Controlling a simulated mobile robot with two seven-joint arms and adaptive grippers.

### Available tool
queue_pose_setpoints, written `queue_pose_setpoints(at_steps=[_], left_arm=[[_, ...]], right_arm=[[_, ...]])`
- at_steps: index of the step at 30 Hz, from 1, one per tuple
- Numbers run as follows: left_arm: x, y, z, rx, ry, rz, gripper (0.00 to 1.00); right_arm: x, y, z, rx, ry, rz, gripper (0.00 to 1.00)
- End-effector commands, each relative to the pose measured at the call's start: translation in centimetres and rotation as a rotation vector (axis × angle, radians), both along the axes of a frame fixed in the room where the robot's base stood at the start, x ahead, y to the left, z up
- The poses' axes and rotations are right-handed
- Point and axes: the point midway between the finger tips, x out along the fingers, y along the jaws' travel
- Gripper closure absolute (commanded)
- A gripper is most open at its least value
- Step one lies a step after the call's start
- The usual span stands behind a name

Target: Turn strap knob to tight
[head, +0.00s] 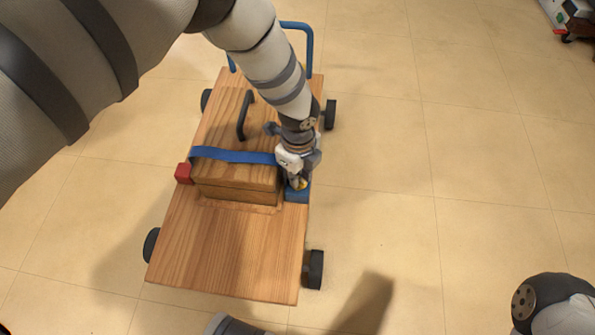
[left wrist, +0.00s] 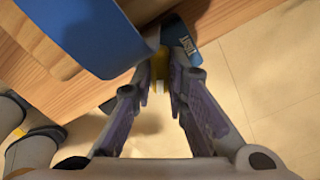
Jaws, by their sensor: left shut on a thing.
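A wooden cart (head: 220,255) carries a wooden box (head: 238,190) with a blue strap (head: 232,155) across its top. A blue block (head: 297,196) sits at the cart's right edge, beside the box. A small yellow knob (head: 301,184) is on this block. My left gripper (head: 298,179) comes down over the block and is shut on the knob. In the left wrist view, the fingers (left wrist: 162,78) press on both sides of the yellow knob (left wrist: 158,62). The blue block (left wrist: 182,40) bears a white label there, too blurred to read. My right gripper is out of view.
A red block (head: 183,173) sits at the cart's left edge. The box has a dark handle (head: 243,115). A blue push bar (head: 309,50) rises at the cart's far end.

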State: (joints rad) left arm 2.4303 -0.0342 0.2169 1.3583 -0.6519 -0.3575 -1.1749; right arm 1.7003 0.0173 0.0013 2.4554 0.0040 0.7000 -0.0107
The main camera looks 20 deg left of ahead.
Motion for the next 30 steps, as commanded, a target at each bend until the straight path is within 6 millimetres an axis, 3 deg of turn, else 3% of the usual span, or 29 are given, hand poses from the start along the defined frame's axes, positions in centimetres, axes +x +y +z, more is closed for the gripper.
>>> queue_pose_setpoints(at_steps=[30], left_arm=[[-0.1,-0.1,0.0,-0.002,0.001,0.962,1.00]], right_arm=[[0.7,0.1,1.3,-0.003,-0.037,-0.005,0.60]])
